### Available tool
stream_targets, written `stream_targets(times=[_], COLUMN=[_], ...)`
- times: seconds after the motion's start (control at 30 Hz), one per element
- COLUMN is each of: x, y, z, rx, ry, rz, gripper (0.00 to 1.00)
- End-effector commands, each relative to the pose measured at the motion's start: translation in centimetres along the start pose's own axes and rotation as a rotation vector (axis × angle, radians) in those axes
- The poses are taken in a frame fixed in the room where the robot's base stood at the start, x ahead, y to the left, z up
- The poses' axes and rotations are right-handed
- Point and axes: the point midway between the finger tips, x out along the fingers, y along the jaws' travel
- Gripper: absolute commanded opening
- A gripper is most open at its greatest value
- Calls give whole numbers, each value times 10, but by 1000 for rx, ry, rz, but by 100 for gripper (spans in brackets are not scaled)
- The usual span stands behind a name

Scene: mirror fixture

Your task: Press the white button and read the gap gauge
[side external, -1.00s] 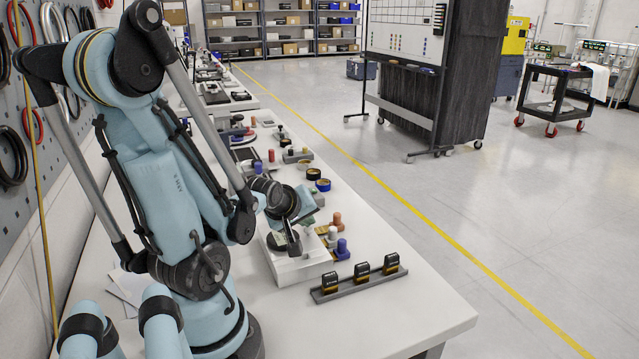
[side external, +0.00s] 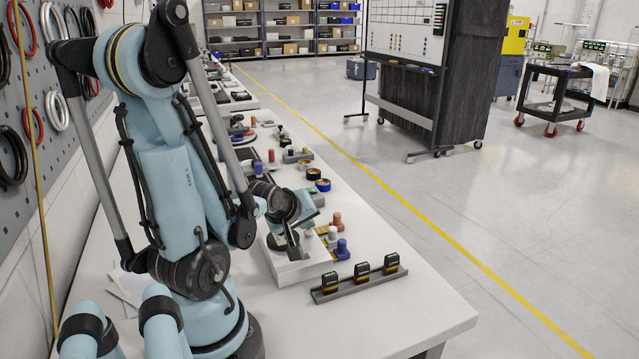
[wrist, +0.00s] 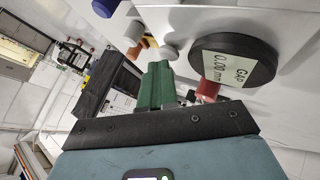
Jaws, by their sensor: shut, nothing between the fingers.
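My gripper (wrist: 158,70), with green fingers, is shut and empty. In the wrist view its tips are close to a white round button (wrist: 168,52); I cannot tell whether they touch. The gap gauge (wrist: 210,45) is a black disc to the right of the fingers. Its pale label (wrist: 234,69) appears to read "Gap 0.00 mm". A red piece (wrist: 207,90) sits below the gauge, partly hidden by my gripper. In the side view my wrist is over the white fixture (side external: 300,270) and hides most of the gauge.
A white peg (side external: 333,233), an orange peg (side external: 337,219) and a purple peg (side external: 342,247) stand close beside the fixture. A grey rail (side external: 360,284) with three black-and-amber blocks lies in front. The table's near right area is clear.

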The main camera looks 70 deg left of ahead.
Motion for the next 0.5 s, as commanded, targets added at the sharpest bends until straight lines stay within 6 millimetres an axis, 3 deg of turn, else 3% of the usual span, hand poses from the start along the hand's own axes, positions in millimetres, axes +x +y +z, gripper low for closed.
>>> stream_targets(times=[0.5], x=[-13], y=[9], z=[-9], rx=[0], ry=[-1], rz=[-1], gripper=[0])
